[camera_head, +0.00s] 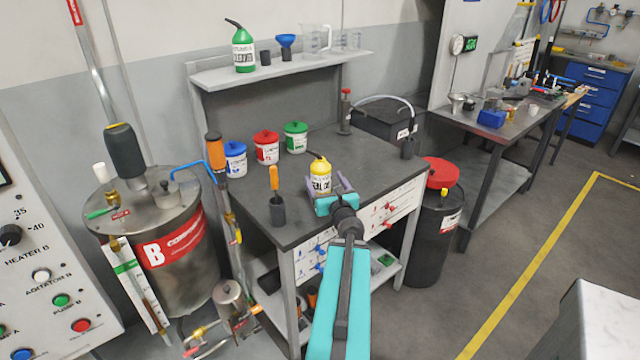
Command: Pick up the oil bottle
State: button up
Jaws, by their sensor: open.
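A yellow bottle (320,177) with a dark cap and a printed label stands upright on the dark workbench (345,150), near its front right part. A green bottle (243,56) with a black spout stands on the shelf above. Their labels are too small to read for certain. My gripper (328,188) is open at the yellow bottle, with its fingers showing on either side of the bottle's lower part. I cannot tell whether the bottle is between the fingers or just beyond them. The gripper hides the bottle's base.
An orange-handled tool in a dark holder (277,208) stands left of the yellow bottle. Blue (235,160), red (266,149) and green (295,138) lidded tubs stand behind. A funnel and clear jugs share the shelf (275,66). A black drum (428,240) stands right of the bench.

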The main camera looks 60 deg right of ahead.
aim_at(324, 174)
jog(key=shift+b+x, duration=0.85)
jog(key=shift+b, duration=1.6)
jog(key=shift+d+b, duration=0.2)
jog(key=shift+b, duration=0.3)
jog(key=shift+w+d, duration=0.1)
jog(key=shift+w, duration=0.05)
jog(key=shift+p+x, duration=0.5)
jog(key=shift+x, duration=2)
jog(key=shift+d, duration=0.1)
jog(key=c, duration=1.5)
jog(key=shift+r, duration=0.15)
